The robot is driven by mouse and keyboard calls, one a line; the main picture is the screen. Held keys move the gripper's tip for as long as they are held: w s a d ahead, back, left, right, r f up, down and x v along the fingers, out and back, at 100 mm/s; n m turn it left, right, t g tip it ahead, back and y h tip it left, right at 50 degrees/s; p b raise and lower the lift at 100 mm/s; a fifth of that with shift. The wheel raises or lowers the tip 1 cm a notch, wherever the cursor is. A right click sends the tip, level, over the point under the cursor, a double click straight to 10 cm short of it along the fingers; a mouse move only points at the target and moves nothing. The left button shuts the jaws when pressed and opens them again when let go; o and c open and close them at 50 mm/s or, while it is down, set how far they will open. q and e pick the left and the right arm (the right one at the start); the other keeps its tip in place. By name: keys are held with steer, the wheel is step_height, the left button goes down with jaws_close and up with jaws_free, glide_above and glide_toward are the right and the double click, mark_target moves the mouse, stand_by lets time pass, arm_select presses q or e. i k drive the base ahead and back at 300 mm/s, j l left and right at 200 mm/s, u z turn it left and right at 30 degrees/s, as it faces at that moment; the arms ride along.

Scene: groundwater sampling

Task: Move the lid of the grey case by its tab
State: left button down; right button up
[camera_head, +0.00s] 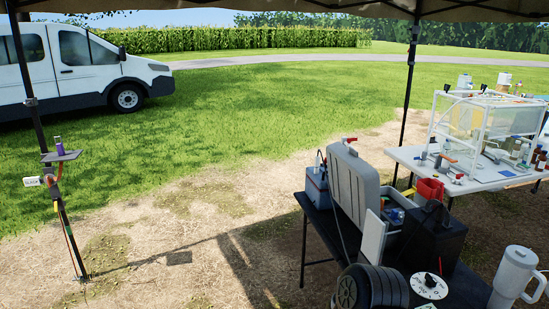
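The lid of the grey case (354,187) stands raised, close to upright, on the dark table right of centre. A small red piece (349,140) shows at the lid's top edge; it looks like the tab. The case's open body (373,238) is to the right of the lid, with small blue and other items inside. A black box (434,239) hides part of it. Neither of my grippers is in view.
A blue-and-white box (317,186) stands left of the lid. A black wheel-like reel (372,289), a white disc (428,286) and a large pale mug (515,277) are nearer. A white table (411,158) with a framed clear tank stands behind. Open ground lies left.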

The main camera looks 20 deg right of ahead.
mark_target(355, 184)
steer(key=i+z, duration=0.85)
steer(key=z, duration=0.15)
steer(key=i+j+z, duration=0.25)
steer(key=i+z, duration=0.25)
steer(key=i+j+z, duration=0.2)
steer(key=j+z, duration=0.3)
steer(key=i+j+z, duration=0.35)
steer(key=z, duration=0.15)
steer(key=i, duration=0.05)
